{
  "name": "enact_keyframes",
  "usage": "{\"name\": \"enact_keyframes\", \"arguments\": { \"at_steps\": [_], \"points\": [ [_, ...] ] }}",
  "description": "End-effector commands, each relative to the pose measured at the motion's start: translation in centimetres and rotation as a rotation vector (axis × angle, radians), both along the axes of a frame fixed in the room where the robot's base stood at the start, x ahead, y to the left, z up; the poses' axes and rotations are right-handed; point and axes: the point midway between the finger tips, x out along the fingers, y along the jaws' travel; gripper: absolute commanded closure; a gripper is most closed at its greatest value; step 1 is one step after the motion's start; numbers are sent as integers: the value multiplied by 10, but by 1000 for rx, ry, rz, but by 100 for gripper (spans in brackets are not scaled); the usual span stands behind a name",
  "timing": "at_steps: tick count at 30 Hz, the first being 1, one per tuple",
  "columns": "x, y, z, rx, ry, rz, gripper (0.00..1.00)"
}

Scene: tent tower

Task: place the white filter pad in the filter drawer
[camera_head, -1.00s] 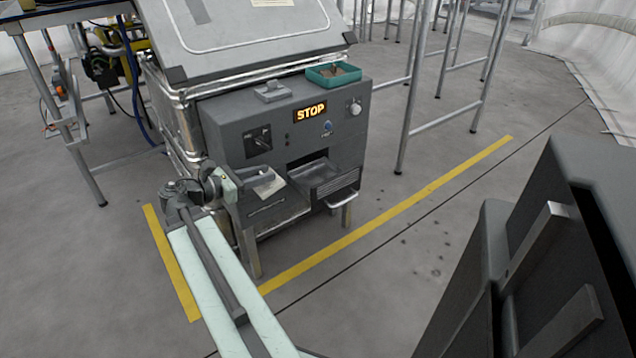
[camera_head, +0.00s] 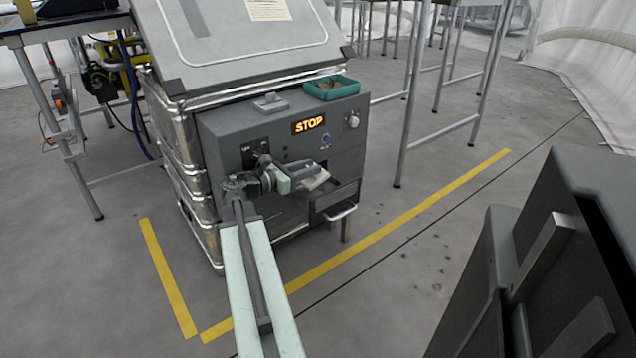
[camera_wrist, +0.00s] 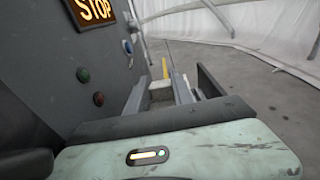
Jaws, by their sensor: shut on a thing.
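My gripper (camera_head: 309,175) is shut on the white filter pad (camera_head: 317,181) in front of the grey machine, below its lit STOP sign. The pad shows as a small pale, tilted piece at the fingertips. The grey filter drawer (camera_head: 337,197), with a ribbed front and a pale bar handle, is low on the machine, just below and right of the pad. The pad looks above the drawer's left part, apart from its front; the drawer's inside is hidden by my gripper.
The machine (camera_head: 230,128) carries a teal tray (camera_head: 331,87) and a small grey block (camera_head: 270,103) on top. Its panel has knobs and buttons close to my gripper. Metal table legs (camera_head: 411,95) stand behind right. Floor with yellow tape (camera_head: 400,234) is clear in front.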

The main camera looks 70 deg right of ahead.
Motion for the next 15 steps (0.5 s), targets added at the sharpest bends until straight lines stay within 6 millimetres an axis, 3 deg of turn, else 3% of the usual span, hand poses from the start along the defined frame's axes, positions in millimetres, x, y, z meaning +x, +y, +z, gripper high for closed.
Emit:
{"name": "enact_keyframes", "arguments": {
  "at_steps": [1, 3, 6, 15],
  "points": [
    [-5, -8, 0, 0, 0, -2, 100],
    [-5, -8, -19, 0, 0, 1, 100],
    [-6, -11, -27, 0, 0, 1, 100],
    [-8, -12, -33, 0, 0, 1, 100]
  ]
}}
